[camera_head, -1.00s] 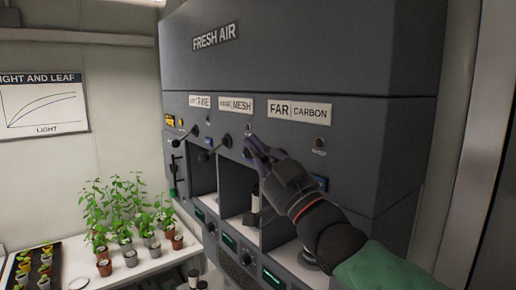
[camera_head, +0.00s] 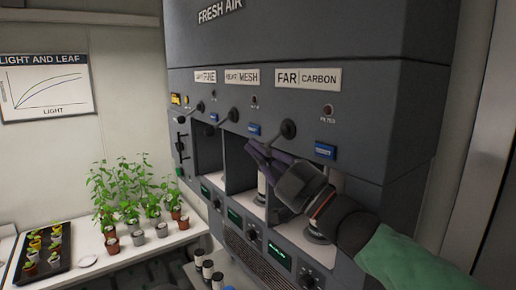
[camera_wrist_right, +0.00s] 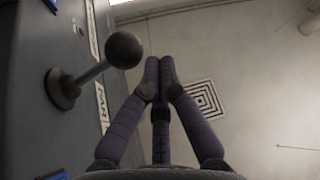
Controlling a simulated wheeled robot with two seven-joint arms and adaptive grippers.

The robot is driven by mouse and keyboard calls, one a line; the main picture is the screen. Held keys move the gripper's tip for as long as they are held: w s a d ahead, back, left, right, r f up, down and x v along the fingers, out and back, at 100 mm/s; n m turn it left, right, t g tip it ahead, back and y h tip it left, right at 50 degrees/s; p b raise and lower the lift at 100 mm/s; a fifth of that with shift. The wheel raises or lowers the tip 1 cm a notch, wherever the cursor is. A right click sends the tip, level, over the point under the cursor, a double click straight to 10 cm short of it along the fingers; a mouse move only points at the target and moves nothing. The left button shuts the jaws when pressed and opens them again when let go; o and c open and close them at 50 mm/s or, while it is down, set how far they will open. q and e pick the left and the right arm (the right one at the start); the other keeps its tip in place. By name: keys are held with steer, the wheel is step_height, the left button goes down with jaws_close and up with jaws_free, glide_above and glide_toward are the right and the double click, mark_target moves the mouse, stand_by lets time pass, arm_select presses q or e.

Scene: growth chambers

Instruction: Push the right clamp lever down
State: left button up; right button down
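The right clamp lever (camera_head: 288,129) stands out from the grey panel below the FAR CARBON label. It has a dark round knob on a short stem. In the right wrist view its knob (camera_wrist_right: 124,50) is large, to the left of my fingertips, with its round base on the panel. My right gripper (camera_head: 256,149) is below and left of this lever in the head view. Its purple fingers (camera_wrist_right: 159,64) are together at the tips, with nothing between them. A gap shows between fingers and knob in the wrist view; exact depth is unclear. My left gripper is not in view.
Two similar levers, the middle one (camera_head: 233,115) and the left one (camera_head: 199,107), are on the same panel. Open bays with dark-capped vials (camera_head: 262,190) lie below. Potted plants stand on a white bench (camera_head: 112,268) at left. A wall edge is at right.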

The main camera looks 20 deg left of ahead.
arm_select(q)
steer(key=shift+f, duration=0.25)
arm_select(e)
steer(key=shift+w+f, duration=0.1)
steer(key=shift+f, duration=0.25)
